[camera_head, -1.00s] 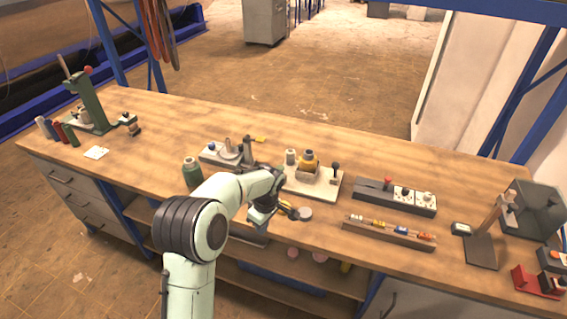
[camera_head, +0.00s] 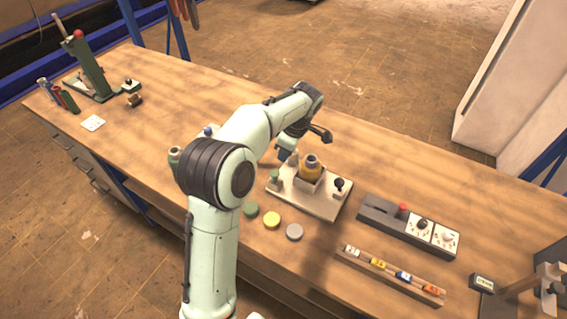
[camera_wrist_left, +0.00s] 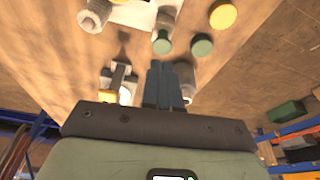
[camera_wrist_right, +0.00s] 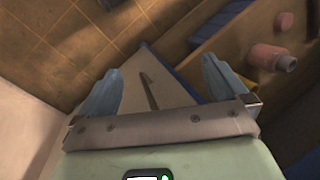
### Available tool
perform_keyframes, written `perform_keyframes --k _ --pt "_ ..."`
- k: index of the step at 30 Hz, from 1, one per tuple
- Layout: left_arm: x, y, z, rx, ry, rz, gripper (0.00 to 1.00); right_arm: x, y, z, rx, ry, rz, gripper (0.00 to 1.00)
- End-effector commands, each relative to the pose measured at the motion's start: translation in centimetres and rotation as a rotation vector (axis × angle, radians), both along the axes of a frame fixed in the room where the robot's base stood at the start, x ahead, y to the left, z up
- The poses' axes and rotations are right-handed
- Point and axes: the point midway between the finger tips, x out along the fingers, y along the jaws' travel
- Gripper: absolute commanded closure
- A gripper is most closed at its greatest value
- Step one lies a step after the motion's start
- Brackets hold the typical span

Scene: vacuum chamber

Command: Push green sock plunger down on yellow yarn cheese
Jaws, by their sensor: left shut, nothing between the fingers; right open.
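A small green-topped piece (camera_head: 274,176), which looks like the green sock plunger, stands at the board's front left. It also shows in the left wrist view (camera_wrist_left: 162,43). My left gripper (camera_head: 284,153) is shut and empty, beyond that piece and left of the yarn cheese. Its closed blue fingers (camera_wrist_left: 166,85) show in the left wrist view. Whether it touches anything is unclear. My right gripper (camera_wrist_right: 160,88) is open and empty, only in its wrist view.
A switch box (camera_head: 408,225) and a rack of small coloured pieces (camera_head: 390,276) are further right.

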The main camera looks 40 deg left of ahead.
Motion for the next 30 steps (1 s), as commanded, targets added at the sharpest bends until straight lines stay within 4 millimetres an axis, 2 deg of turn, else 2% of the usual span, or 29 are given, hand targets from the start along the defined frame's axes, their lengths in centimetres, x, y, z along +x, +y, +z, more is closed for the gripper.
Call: perform_keyframes --k 11,16,30 --pt "-0.1 0.0 -0.2 0.0 0.001 -0.001 1.0 -0.2 0.0 -0.1 0.0 0.002 0.0 0.0" --pt "-0.2 0.1 -0.8 -0.001 0.003 0.0 1.0 -0.6 0.0 -0.4 0.0 0.007 0.0 0.0" --pt "-0.6 1.4 -6.2 0.0 0.005 -0.001 1.0 -3.6 0.0 -3.1 0.0 0.04 0.0 0.0"
